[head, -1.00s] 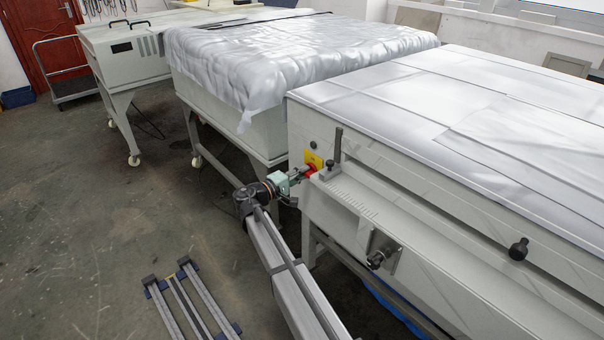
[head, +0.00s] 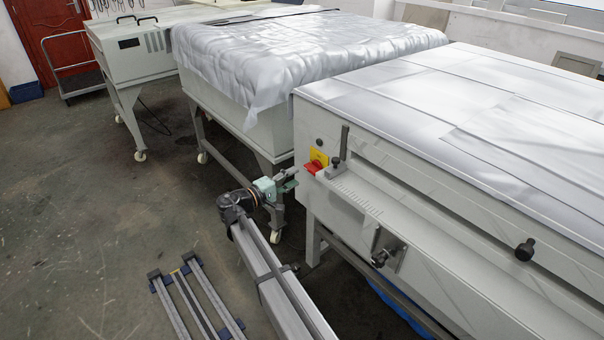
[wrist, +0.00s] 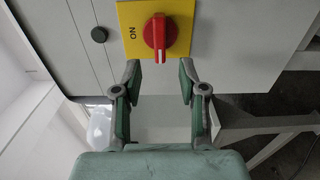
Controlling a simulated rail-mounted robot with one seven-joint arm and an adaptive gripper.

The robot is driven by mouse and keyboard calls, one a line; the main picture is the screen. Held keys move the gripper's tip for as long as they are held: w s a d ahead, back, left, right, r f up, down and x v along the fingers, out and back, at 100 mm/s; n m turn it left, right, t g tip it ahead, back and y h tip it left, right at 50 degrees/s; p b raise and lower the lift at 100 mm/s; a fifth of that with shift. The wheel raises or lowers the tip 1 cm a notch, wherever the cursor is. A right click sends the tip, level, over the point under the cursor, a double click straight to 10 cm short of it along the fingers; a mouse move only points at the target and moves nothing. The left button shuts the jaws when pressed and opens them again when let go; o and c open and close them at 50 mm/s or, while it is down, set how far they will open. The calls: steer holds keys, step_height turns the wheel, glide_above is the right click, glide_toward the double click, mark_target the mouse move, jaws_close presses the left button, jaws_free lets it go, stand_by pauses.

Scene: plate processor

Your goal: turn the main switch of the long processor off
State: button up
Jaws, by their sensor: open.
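The main switch is a red knob (head: 314,168) on a yellow plate (head: 319,156), on the near end face of the long processor (head: 420,215). In the wrist view the red knob (wrist: 160,32) stands along the picture's height. The ON label is on the left of the yellow plate (wrist: 128,14), so the knob lies crosswise and does not point at it. My gripper (head: 293,181) is left of the switch in the head view, apart from it. In the wrist view my gripper (wrist: 159,74) is open and empty, its fingertips below the knob.
A dark round button (wrist: 98,34) sits beside the plate. A clamp with an upright handle (head: 340,160) stands right of the switch. A sheet-covered table (head: 240,125) stands behind my gripper. Floor rails (head: 195,300) lie at the lower left; open floor (head: 80,220) is at left.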

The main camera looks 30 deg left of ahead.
steer(key=v, duration=0.4)
steer(key=shift+s+a, duration=0.1)
steer(key=shift+s, duration=0.3)
